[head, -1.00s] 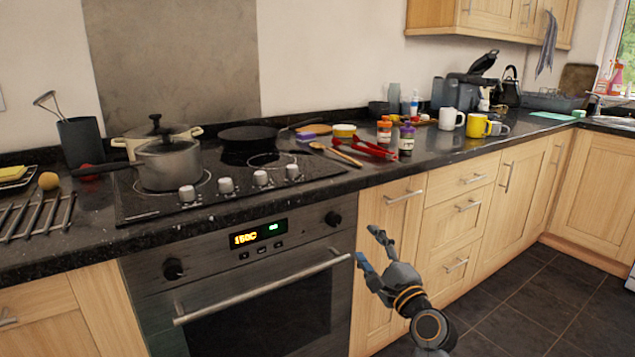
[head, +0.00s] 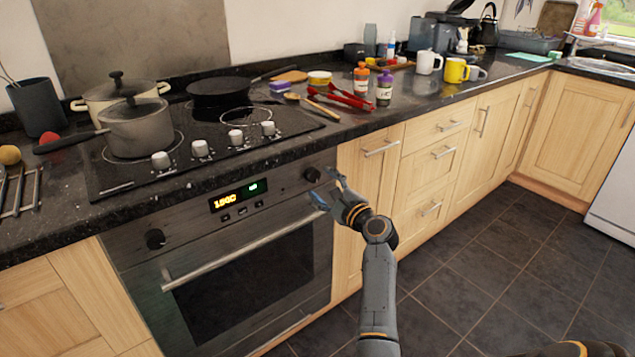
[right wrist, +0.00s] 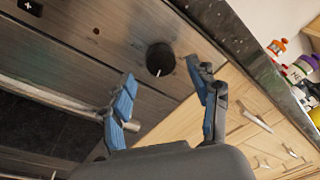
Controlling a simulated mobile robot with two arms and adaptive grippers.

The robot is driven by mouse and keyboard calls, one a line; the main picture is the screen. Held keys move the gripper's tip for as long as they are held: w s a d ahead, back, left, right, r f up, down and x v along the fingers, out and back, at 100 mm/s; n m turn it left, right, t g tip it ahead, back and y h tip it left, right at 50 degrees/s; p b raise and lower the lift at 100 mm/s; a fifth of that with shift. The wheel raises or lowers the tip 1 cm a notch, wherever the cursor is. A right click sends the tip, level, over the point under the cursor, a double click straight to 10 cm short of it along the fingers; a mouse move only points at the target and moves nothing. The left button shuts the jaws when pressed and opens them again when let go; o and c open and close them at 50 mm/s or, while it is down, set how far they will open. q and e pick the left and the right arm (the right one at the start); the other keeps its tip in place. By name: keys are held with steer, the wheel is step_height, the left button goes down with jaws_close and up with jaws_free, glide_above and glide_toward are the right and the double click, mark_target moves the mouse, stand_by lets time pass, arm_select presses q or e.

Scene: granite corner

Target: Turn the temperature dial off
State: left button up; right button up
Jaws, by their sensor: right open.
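The oven front (head: 225,265) has two black round dials, a left one (head: 155,239) and a right one (head: 312,175). Between them a display (head: 238,195) glows with an orange reading, about 150C, and small green digits. My right gripper (head: 326,188) is open and empty, just in front of and below the right dial. In the right wrist view, the right dial (right wrist: 160,58) appears between and beyond the spread blue fingertips (right wrist: 165,82), with a gap to each. A short white mark shows on its lower edge. My left gripper is out of view.
The oven handle bar (head: 255,255) runs below the dials, close to my right gripper. The hob above has several silver knobs (head: 200,148), a lidded saucepan (head: 138,125) and a black pan (head: 218,92). The floor (head: 470,265) at right is clear.

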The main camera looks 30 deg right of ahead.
mark_target(315, 178)
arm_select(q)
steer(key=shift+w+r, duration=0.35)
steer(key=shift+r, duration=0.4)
arm_select(e)
steer(key=shift+w, duration=1.55)
steer(key=shift+c, duration=0.2)
steer(key=c, duration=1.1)
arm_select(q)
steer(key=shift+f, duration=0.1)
arm_select(e)
steer(key=shift+c, duration=0.2)
